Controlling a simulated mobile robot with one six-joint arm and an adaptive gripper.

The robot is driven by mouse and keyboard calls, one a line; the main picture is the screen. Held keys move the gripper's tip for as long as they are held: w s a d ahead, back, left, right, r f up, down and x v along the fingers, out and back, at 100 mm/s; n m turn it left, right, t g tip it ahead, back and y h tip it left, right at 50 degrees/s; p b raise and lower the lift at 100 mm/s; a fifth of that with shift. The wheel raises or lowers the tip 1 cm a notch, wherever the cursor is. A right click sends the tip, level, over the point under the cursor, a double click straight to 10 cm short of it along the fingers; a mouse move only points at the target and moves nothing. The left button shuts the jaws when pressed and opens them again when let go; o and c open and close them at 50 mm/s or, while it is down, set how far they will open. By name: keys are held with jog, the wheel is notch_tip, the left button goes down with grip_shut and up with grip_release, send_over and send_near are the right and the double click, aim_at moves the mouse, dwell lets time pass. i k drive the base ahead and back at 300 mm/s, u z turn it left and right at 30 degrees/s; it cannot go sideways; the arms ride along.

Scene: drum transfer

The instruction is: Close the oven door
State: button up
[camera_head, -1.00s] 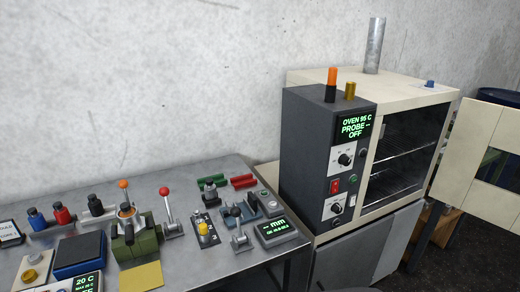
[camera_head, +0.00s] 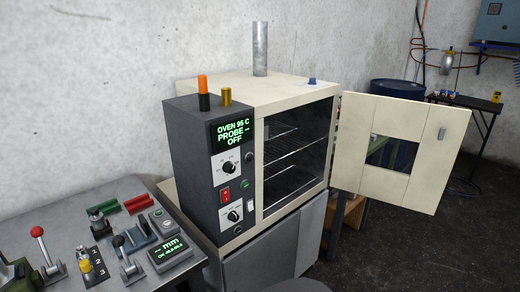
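The oven (camera_head: 300,87) is a cream box with a dark grey control panel (camera_head: 190,150) on its left side. Its display reads "OVEN 95 C, PROBE --, OFF". The oven door (camera_head: 421,128) is cream with a square window and stands wide open, swung out to the right of the oven. A small grey handle or latch (camera_head: 442,133) is near the door's outer edge. The oven interior with wire racks (camera_head: 295,144) is exposed and looks empty. My gripper is not in view.
A metal bench (camera_head: 60,205) with levers, switches and a small "mm" display stands at the left. The oven rests on a grey cabinet (camera_head: 280,245). A blue drum (camera_head: 397,90) and a dark table (camera_head: 470,108) are behind the door. Dark floor (camera_head: 400,250) at the right looks clear.

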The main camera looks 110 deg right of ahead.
aim_at(362, 115)
jog(key=k, duration=1.1)
jog(key=z, duration=3.65)
